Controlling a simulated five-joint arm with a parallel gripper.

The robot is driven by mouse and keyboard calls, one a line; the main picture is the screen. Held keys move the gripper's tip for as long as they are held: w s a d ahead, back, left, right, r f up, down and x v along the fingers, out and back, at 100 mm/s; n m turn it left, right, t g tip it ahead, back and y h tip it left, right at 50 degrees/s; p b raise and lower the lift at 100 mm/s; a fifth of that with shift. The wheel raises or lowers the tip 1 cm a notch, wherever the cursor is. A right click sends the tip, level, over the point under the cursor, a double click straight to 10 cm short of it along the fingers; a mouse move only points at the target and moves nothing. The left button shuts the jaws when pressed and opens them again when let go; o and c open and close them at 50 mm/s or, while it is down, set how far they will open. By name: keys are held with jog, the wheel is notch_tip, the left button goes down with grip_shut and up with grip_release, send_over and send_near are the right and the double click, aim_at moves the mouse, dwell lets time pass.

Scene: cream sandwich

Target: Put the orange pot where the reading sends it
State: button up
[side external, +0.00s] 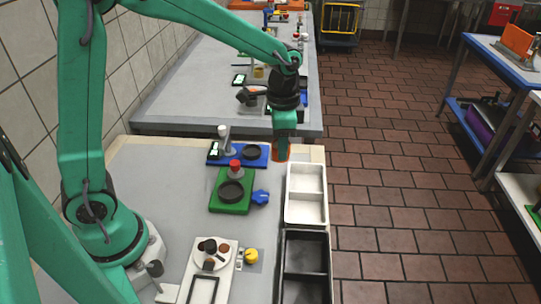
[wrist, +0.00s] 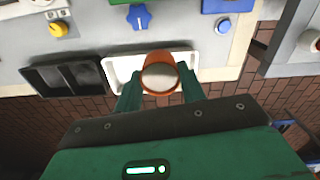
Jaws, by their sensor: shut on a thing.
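My gripper (wrist: 160,88) is shut on the orange pot (wrist: 160,59), with one finger on each side. The pot's round top shows a pale, cream-coloured surface in the wrist view.
A black two-part tray (side external: 329,262) adjoins the white tray's near end. A green base (side external: 216,206) with a dark round plate and a blue knob (side external: 261,197) lies left. A white device (side external: 232,268) and yellow knob (side external: 252,256) are nearer. Tiled floor lies right.

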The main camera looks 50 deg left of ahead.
jog(key=s+d+m, duration=0.1)
jog(key=d+m, duration=0.2)
jog(key=d, duration=0.9)
send_over(306, 186)
notch_tip(306, 186, down, 8)
jog(key=shift+r, duration=0.15)
jog(key=shift+f, duration=2)
jog(key=shift+f, duration=0.15)
jog(key=o, duration=1)
jog(key=shift+c, duration=0.2)
notch_tip(306, 186, up, 12)
jog(key=shift+r, duration=0.2)
